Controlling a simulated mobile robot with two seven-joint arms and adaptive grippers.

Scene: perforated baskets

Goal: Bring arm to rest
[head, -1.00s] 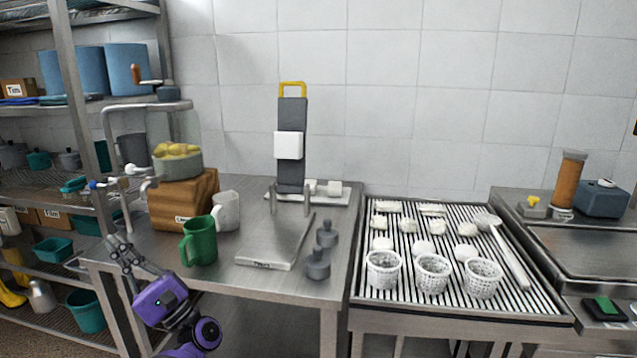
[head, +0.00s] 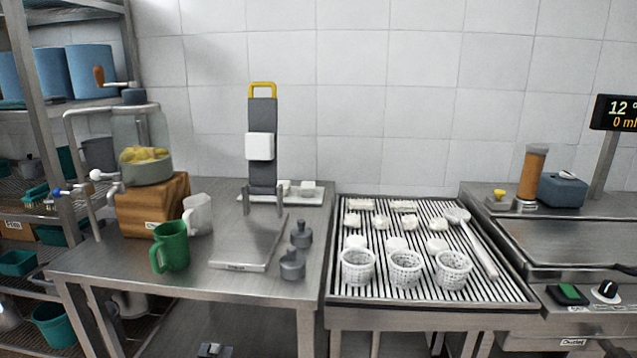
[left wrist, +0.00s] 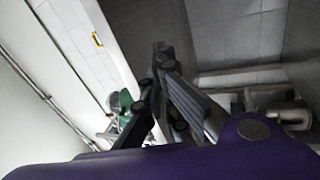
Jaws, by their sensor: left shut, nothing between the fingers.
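My left gripper (left wrist: 162,65) shows in the left wrist view with its dark fingers together and nothing between them. My purple wrist housing fills the bottom of that view. In the head view only a small dark piece (head: 215,349) shows at the bottom edge, below the table front. It may be the tip of my left gripper, but it is too small to be sure. My right gripper is in neither view.
A steel table (head: 190,268) holds a green mug (head: 172,248), a wooden block (head: 150,203) and a flat tray (head: 240,262). White perforated baskets (head: 405,270) stand on the slatted rack (head: 490,293) at right. Shelving (head: 35,95) stands at left. The floor area before the table looks clear.

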